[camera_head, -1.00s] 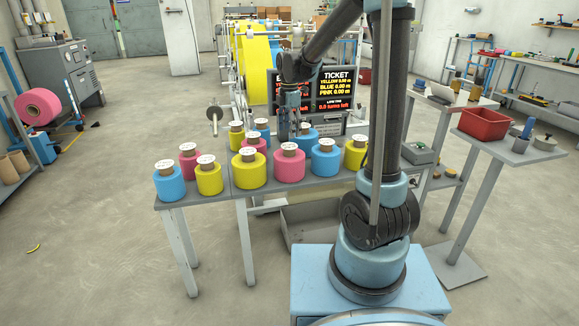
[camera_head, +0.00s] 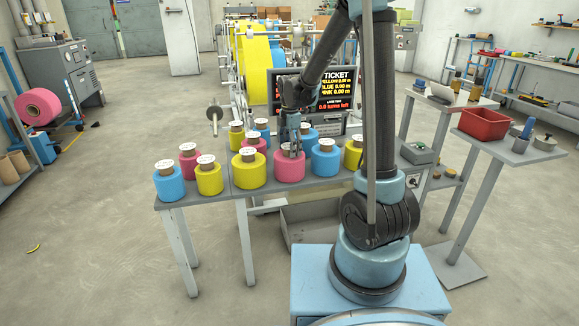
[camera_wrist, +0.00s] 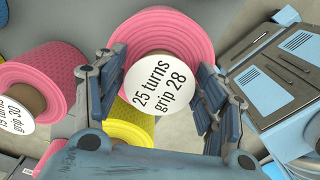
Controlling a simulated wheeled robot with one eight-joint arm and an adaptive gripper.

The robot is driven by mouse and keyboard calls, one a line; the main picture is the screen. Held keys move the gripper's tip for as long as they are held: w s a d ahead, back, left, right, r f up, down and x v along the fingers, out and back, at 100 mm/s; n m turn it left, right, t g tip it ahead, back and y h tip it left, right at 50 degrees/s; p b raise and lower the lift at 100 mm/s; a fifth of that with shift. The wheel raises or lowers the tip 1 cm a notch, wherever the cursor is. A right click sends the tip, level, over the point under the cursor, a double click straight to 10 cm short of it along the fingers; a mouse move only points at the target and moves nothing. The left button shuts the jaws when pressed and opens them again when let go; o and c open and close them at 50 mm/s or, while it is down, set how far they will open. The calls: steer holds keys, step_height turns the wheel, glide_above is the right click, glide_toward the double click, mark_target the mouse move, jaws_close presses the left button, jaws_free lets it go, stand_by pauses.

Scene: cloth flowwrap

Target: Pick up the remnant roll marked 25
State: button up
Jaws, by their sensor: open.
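The pink remnant roll (camera_head: 289,167) stands upright near the middle of the grey table, in the front row. In the wrist view its white core label reads "25 turns grip 28", and the pink roll (camera_wrist: 168,38) shows behind that label. My gripper (camera_head: 293,150) is over this roll's core in the head view. In the wrist view my open gripper (camera_wrist: 160,100) has one finger on each side of the labelled core. I cannot tell whether either finger touches it. The fingers partly hide the core in the head view.
A yellow roll (camera_head: 249,170) stands close on the left and a blue roll (camera_head: 325,160) close on the right. Several more rolls share the table (camera_head: 216,205). Another pink roll (camera_wrist: 28,85) shows at left in the wrist view. A ticket screen (camera_head: 338,80) stands behind.

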jaws_close()
steer(key=shift+r, duration=0.1)
